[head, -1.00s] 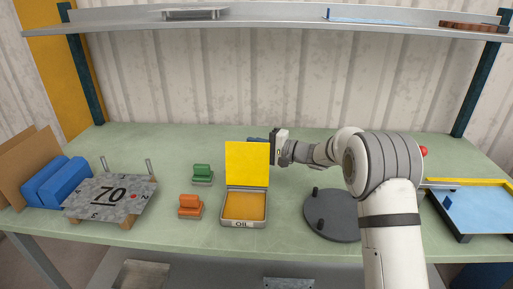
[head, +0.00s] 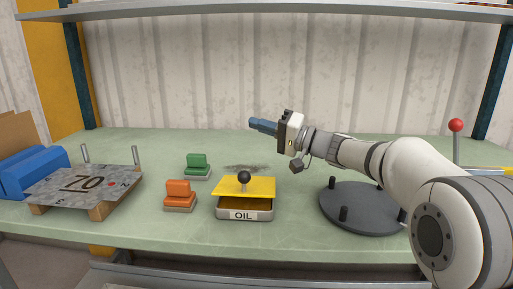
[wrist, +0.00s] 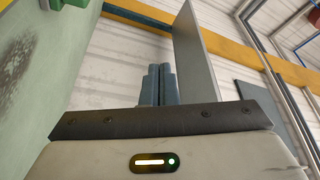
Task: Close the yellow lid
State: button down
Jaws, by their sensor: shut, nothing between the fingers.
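The yellow lid (head: 235,188) belongs to the small grey box marked OIL (head: 244,214) on the green bench. The lid lies nearly flat over the box, with a dark gap at the front below it, so it looks slightly raised. A black ball knob (head: 244,176) stands on top of the lid. My gripper (head: 262,126) is above and behind the box, pointing left, apart from the lid. Its blue fingers (wrist: 158,86) are together and empty in the wrist view. A bit of yellow shows at the upper left corner of the wrist view.
An orange block (head: 179,190) and a green block (head: 197,162) stand left of the box. A dark round disc with pegs (head: 360,208) is to the right. A shelf (head: 280,12) hangs above.

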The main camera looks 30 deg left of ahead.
jog(key=shift+s+d+f+n+g+y+b, duration=0.2)
jog(key=shift+s+n+b, duration=0.6)
jog(key=shift+b, duration=1.05)
jog(key=shift+s+d+r+n+g+y+b, duration=0.15)
jog(key=shift+s+d+n+g+b, duration=0.2)
jog(key=shift+s+n+b, duration=0.95)
jog(key=shift+s+d+f+n+g+y+b, duration=0.2)
jog(key=shift+d+n+g+b, duration=0.1)
jog(key=shift+b, duration=2.05)
jog(key=shift+r, duration=0.1)
